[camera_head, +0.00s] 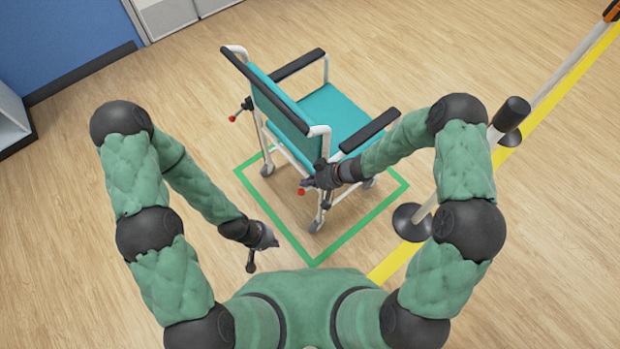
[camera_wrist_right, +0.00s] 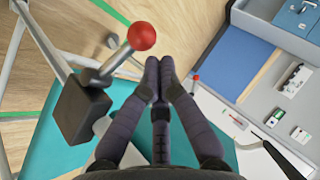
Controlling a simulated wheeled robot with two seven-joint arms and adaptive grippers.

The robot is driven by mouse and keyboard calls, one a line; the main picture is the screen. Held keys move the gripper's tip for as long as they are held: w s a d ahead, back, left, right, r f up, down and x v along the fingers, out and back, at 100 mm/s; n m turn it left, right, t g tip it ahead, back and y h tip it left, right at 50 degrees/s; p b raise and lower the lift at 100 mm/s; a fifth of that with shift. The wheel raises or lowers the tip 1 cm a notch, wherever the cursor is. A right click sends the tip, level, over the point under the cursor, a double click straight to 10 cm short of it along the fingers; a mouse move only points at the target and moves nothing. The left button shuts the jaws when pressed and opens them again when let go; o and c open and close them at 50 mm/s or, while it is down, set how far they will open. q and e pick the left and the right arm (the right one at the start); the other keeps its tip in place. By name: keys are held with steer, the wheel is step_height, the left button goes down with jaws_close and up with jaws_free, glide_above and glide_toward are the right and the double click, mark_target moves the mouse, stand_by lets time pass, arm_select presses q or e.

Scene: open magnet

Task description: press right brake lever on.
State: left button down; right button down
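A wheelchair with teal seat and back (camera_head: 338,112) stands in a green floor square. Its right brake lever has a red knob (camera_head: 301,191); in the right wrist view the knob (camera_wrist_right: 142,36) sits on a metal rod from a black block (camera_wrist_right: 82,108). The other lever's red knob (camera_head: 232,119) is at the chair's far left side. My right gripper (camera_head: 308,183) is beside the right knob, its fingertips (camera_wrist_right: 160,70) together and empty just right of it in the wrist view. Contact cannot be told. My left gripper (camera_head: 262,256) hangs low, fingers apart, empty, away from the chair.
The green square outline (camera_head: 350,240) surrounds the wheels. Wooden floor is free at the left. A blue wall panel (camera_head: 60,40) is behind.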

arm_select(q)
steer(key=shift+f, duration=0.2)
arm_select(e)
steer(key=shift+f, duration=0.15)
steer(key=shift+s+a, duration=0.1)
steer(key=shift+s+a+h+b, duration=0.1)
steer(key=shift+h+b, duration=0.2)
steer(key=shift+b, duration=0.05)
arm_select(q)
steer(key=shift+s+a+f, duration=0.15)
steer(key=shift+s+f, duration=0.1)
steer(key=shift+s, duration=0.2)
arm_select(e)
steer(key=shift+f, duration=0.15)
